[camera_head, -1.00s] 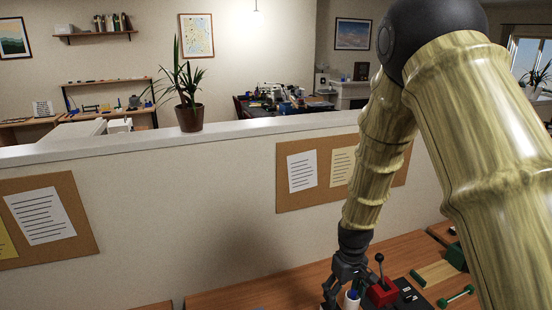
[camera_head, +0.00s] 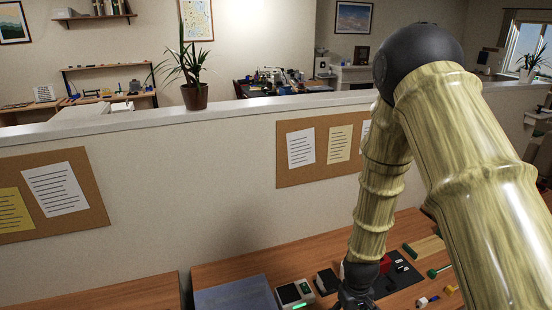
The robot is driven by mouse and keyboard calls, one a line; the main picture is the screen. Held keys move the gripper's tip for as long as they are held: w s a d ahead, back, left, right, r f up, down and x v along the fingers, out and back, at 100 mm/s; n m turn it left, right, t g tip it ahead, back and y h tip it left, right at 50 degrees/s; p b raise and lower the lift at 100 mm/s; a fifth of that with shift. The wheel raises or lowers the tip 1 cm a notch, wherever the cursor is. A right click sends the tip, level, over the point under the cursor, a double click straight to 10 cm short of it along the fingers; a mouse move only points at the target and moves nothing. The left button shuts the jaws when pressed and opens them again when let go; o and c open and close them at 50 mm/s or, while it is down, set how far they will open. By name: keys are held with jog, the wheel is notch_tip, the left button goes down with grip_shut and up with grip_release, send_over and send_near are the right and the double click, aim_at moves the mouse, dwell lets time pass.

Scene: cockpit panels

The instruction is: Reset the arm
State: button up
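My gripper (camera_head: 354,303) is at the bottom edge of the view, low over the wooden desk (camera_head: 230,268). Its fingers are cut off by the frame, so I cannot tell whether it is open or shut or holds anything. My arm comes down from the upper right, with its elbow high in front of the partition. A red block (camera_head: 385,263) on a black panel (camera_head: 402,276) is partly hidden behind my wrist.
Left of my gripper are a small device with a green light (camera_head: 295,293), a dark box (camera_head: 327,281) and a blue-grey mat (camera_head: 237,297). Green-handled pieces (camera_head: 438,271) lie to the right. A partition (camera_head: 200,200) with pinned notes stands behind the desk.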

jog(key=s+f+m, duration=0.1)
jog(key=s+f, duration=0.4)
jog(key=s, duration=0.4)
jog(key=s+d+f+m, duration=0.1)
jog(key=s+f, duration=0.4)
jog(key=s, duration=0.5)
jog(key=s+f+m, duration=0.1)
jog(key=s+f, duration=0.3)
jog(key=s, duration=0.5)
notch_tip(320, 180, down, 13)
jog(key=b, duration=1.3)
jog(key=shift+s+d+f, duration=0.2)
